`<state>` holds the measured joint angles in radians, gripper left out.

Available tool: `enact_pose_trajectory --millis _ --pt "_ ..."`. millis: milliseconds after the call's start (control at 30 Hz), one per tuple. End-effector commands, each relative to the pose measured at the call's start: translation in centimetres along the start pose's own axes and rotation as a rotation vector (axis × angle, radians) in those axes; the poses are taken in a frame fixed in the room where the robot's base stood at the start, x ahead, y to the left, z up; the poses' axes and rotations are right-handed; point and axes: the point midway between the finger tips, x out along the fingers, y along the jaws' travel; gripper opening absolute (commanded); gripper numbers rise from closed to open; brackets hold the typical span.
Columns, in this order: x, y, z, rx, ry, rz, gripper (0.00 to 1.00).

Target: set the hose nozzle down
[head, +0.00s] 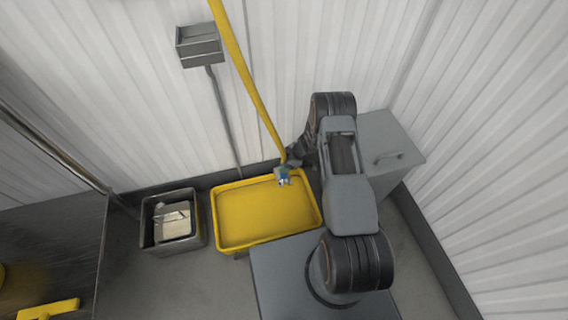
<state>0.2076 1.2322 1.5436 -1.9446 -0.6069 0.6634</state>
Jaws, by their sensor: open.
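A yellow hose (247,80) comes down from the top of the head view. At its lower end is a small grey-blue piece, apparently the hose nozzle (284,178), at the back right part of the yellow tray (229,247). I cannot tell whether the nozzle rests on the tray or hangs just above it. My gripper (289,164) is open, right by the hose end and nozzle. It is small and dark here, and its fingers are partly hidden by the hose and my arm.
A metal bin (149,228) with a pale item inside stands left of the tray. A grey cabinet (400,160) with a handle stands behind my arm at right. A grey box (200,47) hangs on the ribbed wall. A dark table (60,245) is at far left.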

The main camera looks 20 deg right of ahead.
Motion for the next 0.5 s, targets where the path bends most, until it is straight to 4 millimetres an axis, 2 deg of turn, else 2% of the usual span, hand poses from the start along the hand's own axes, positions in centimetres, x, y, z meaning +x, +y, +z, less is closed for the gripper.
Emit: enact_pose_trajectory --millis 33,200,500 --pt "-1.3 0.1 -0.2 0.001 0.0 0.002 0.62" --pt "-4.8 0.1 -0.2 0.002 0.0 0.003 0.62" --pt "-9.3 0.0 -0.1 0.002 0.0 0.001 0.62"
